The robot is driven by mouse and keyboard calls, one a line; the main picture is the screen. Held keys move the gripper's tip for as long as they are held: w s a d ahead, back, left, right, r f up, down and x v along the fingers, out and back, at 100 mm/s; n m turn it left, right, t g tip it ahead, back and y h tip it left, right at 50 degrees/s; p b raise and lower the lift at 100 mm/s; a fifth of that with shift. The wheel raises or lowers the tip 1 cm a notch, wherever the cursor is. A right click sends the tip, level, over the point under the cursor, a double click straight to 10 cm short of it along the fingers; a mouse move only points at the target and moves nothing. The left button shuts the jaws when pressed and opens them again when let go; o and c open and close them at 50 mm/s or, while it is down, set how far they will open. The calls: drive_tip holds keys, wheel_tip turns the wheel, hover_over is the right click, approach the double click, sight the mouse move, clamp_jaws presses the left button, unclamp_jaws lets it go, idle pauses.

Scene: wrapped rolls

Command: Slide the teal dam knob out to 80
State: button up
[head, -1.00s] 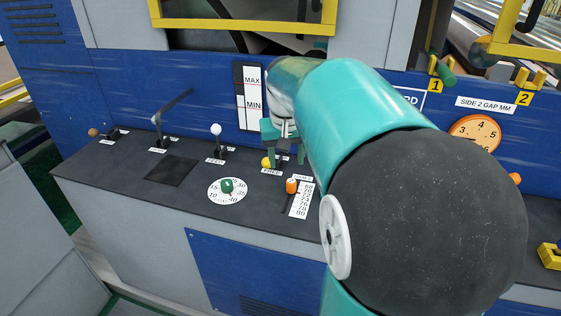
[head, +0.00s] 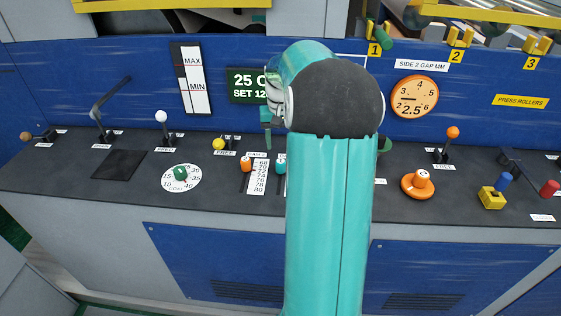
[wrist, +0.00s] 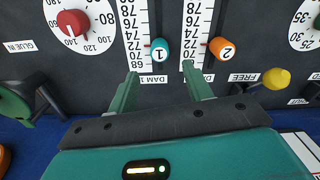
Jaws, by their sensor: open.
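The teal dam knob (wrist: 160,50), marked 1, stands on the dark panel beside the DAM 1 scale (wrist: 137,28). A small red pointer by it is at about 70 to 72. In the head view the teal knob (head: 280,166) is partly beside my arm. My gripper (wrist: 160,72) is open and empty. In the wrist view its two green fingers point toward the teal knob, one to each side below it, and the knob lies just past the fingertips. It does not appear to touch. In the head view my gripper (head: 267,130) is behind the knob.
An orange knob (wrist: 221,48), marked 2, stands close right of the teal one in the wrist view with its own scale. A yellow knob (wrist: 276,79) is at the right and a red dial (wrist: 73,23) at the left. A blue wall (head: 140,70) rises behind the panel.

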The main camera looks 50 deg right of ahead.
sight(281, 161)
wheel_tip(281, 161, down, 8)
drive_tip(key=shift+f, duration=0.2)
drive_tip(key=shift+c, duration=0.4)
clamp_jaws()
